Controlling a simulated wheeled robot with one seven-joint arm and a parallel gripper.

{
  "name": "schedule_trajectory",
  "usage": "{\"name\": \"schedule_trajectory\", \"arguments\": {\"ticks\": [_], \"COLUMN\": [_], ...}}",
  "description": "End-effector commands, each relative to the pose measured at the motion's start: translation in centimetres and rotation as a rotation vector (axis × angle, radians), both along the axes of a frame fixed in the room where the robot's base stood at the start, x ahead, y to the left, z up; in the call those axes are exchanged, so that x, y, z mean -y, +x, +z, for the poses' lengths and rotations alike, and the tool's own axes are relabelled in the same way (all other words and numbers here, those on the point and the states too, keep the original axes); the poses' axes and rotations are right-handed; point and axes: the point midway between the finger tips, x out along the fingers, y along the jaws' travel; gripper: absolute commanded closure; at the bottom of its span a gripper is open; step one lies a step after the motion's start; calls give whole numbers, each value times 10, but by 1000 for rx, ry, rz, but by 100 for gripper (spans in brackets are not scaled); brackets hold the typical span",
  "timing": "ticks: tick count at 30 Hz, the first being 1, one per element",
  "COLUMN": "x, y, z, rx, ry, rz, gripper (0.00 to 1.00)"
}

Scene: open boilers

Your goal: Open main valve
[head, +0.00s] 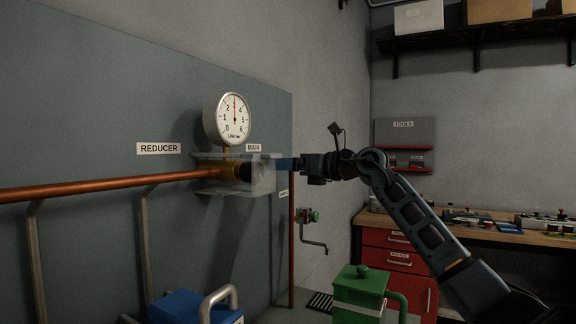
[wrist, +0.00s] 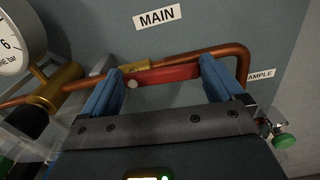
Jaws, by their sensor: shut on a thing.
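The main valve's red handle (wrist: 168,76) lies across between my gripper's two blue fingers in the wrist view, under the MAIN label (wrist: 157,18). My gripper (wrist: 160,70) is shut on this handle, one finger at each end of it. A brass fitting (wrist: 135,66) and copper pipe (wrist: 225,52) show just behind. In the head view my gripper (head: 283,163) reaches left to the pale bracket (head: 263,178) below the MAIN label (head: 253,147). The red handle is hidden there.
A round gauge (head: 233,119) stands above the pipe, its needle pointing up. A copper pipe (head: 100,186) runs left past the REDUCER label (head: 159,148). A green-handled tap (head: 314,215) is to the lower right. Blue (head: 190,307) and green (head: 358,292) units stand below.

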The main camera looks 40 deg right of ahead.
Motion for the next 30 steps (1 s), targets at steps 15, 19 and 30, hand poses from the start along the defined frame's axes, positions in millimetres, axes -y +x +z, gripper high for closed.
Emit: {"name": "schedule_trajectory", "arguments": {"ticks": [15, 19, 30], "x": [0, 0, 4], "y": [-1, -1, -10], "z": [4, 4, 2], "rx": [32, 32, 32], "ry": [-85, -85, -84], "rz": [-1, -1, -1], "gripper": [60, 0, 0]}}
